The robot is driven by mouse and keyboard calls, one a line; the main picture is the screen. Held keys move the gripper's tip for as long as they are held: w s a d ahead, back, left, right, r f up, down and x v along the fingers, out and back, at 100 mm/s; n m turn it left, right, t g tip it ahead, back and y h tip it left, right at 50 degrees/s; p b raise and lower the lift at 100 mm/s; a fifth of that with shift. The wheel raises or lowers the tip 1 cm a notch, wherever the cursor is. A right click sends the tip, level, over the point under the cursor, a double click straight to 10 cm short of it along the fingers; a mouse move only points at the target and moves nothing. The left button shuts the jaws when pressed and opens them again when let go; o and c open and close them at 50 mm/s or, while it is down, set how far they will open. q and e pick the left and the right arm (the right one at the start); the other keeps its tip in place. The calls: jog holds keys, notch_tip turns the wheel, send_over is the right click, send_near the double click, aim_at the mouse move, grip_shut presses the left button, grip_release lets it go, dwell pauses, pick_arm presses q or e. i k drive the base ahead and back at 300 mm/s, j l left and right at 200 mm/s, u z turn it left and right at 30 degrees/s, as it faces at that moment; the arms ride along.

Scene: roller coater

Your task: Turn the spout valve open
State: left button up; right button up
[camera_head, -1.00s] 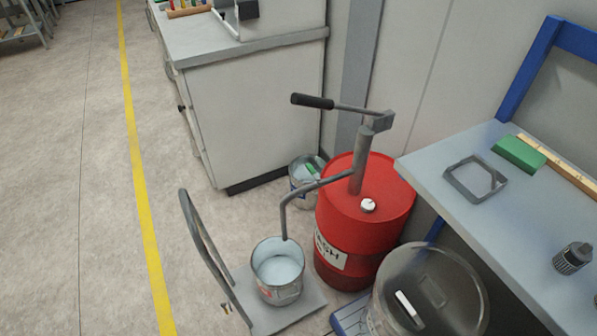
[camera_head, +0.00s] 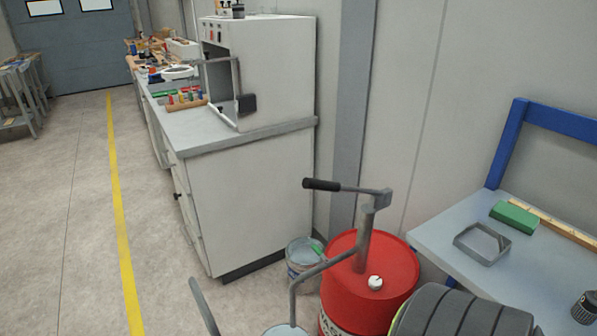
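A red drum (camera_head: 343,304) stands at lower centre right with a grey hand pump (camera_head: 364,238) upright on its top. The pump's lever ends in a black grip (camera_head: 321,185) pointing left. A grey spout pipe (camera_head: 321,269) runs left from the pump and bends down over a bucket (camera_head: 285,330), of which only the top shows at the bottom edge. A small white knob or cap (camera_head: 375,283) sits on the drum's top. I cannot make out a separate valve on the spout. Neither gripper is in view.
A white cabinet bench (camera_head: 247,192) stands behind the drum. Another bucket (camera_head: 299,250) sits between them. A grey table (camera_head: 440,231) with a green block (camera_head: 514,217) is at right. A dark ribbed form covers the bottom right.

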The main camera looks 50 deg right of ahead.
aim_at(316, 249)
jog(key=i+j+u, duration=0.15)
jog(key=i+j, duration=0.3)
jog(key=j, duration=0.2)
jog(key=i+j+u, duration=0.1)
jog(key=i+j, duration=0.4)
jog(key=i+z, duration=0.25)
jog(key=z, duration=0.15)
jog(key=i+z, duration=0.2)
jog(key=z, duration=0.15)
jog(key=i+j+z, duration=0.15)
jog(key=z, duration=0.25)
jog(key=i+j+z, duration=0.2)
jog(key=z, duration=0.15)
jog(key=i+z, duration=0.15)
jog(key=z, duration=0.3)
jog(key=i+z, duration=0.15)
jog(key=z, duration=0.35)
jog(key=i+j+z, duration=0.1)
jog(key=z, duration=0.35)
jog(key=i+j+z, duration=0.1)
jog(key=z, duration=0.35)
jog(key=j, duration=0.1)
